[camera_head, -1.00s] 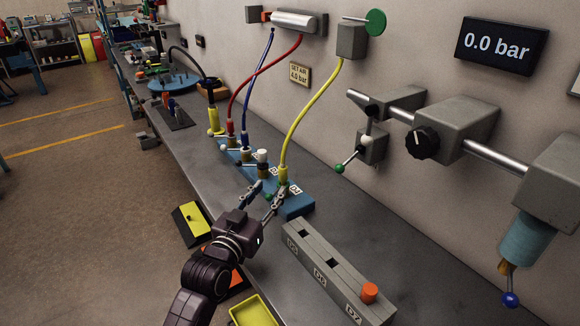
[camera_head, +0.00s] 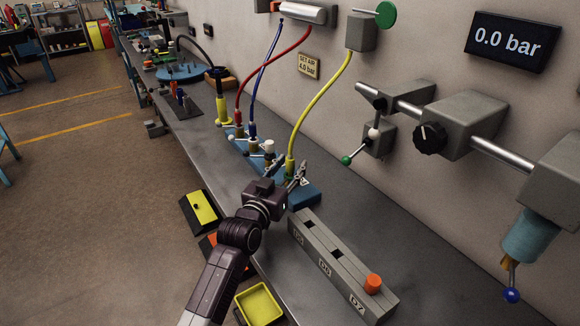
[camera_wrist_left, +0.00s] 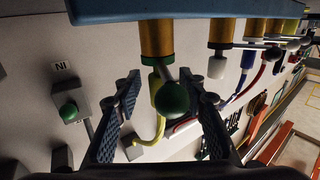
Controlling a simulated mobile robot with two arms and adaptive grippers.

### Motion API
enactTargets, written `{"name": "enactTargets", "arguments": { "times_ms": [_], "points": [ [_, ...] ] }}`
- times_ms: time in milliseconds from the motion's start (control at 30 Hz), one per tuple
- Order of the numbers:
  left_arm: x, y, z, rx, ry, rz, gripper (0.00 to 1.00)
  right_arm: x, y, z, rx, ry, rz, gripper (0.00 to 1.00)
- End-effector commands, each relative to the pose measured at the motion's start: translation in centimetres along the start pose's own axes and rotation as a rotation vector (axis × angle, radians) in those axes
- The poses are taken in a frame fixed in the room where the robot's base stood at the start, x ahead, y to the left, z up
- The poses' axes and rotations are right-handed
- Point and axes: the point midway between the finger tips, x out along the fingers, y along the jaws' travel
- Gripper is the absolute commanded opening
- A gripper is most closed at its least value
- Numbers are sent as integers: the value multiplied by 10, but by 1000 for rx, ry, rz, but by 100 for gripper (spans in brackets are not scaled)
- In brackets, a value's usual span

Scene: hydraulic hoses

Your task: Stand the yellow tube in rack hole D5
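The yellow tube (camera_head: 316,100) is a curved hose running from a grey wall box down to a brass fitting on the blue block (camera_head: 304,195). Its lower end stands upright there. My left gripper (camera_head: 284,172) is open at that lower end, its fingers apart. In the left wrist view, a green ball knob (camera_wrist_left: 172,98) lies between the open fingers (camera_wrist_left: 160,105), with the yellow tube (camera_wrist_left: 160,130) behind it; no grip on either shows. The grey rack (camera_head: 320,243) has labels D5, D6 and D7. D5 and D6 look empty. My right gripper is out of view.
An orange plug (camera_head: 373,283) stands in D7. Red (camera_head: 268,66) and blue (camera_head: 263,70) hoses rise from the same block to the left. A wall pipe with valves (camera_head: 455,125) juts out at right. A yellow tray (camera_head: 258,305) sits below the bench edge.

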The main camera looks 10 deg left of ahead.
Motion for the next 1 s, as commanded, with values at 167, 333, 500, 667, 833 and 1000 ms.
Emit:
{"name": "enactTargets", "arguments": {
  "times_ms": [167, 333, 500, 667, 833, 1000],
  "points": [
    [0, 0, 0, 0, 0, 0, 20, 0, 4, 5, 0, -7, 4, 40],
    [0, 0, 0, 0, -1, 0, 1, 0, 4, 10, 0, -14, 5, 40],
    [0, 0, 0, 0, 0, 0, 0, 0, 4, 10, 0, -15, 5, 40],
    [0, 0, -1, 1, 0, 0, 0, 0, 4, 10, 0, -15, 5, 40],
    [0, 0, -11, 1, 3, 0, 0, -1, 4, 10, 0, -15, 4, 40],
    [0, 0, -36, 1, 5, 0, 0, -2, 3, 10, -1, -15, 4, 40]
  ]
}}
